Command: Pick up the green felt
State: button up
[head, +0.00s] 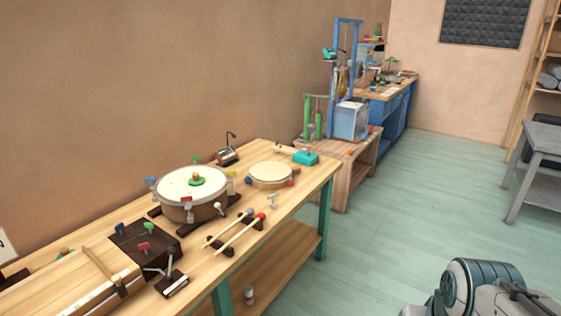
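The drum stands on the wooden workbench (314,188) along the wall. A smaller green piece (144,246) shows on a dark block nearer the front; I cannot tell what it is made of. Part of my own arm shows at the lower right, over the floor and well apart from the bench. My gripper is not in view.
Colored clamps surround the drum. Two mallets (240,234) lie on dark rests in front of it. A smaller drum (270,174) and a teal box (305,157) stand farther back. A grey table (542,150) stands at right. The floor between is clear.

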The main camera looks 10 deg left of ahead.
aim_at(196, 180)
jog(key=z, duration=0.35)
jog(key=i, duration=1.4)
jog(key=u, duration=0.7)
jog(key=i, duration=0.8)
jog(key=u, duration=1.35)
jog(key=i, duration=0.8)
jog(key=u, duration=0.1)
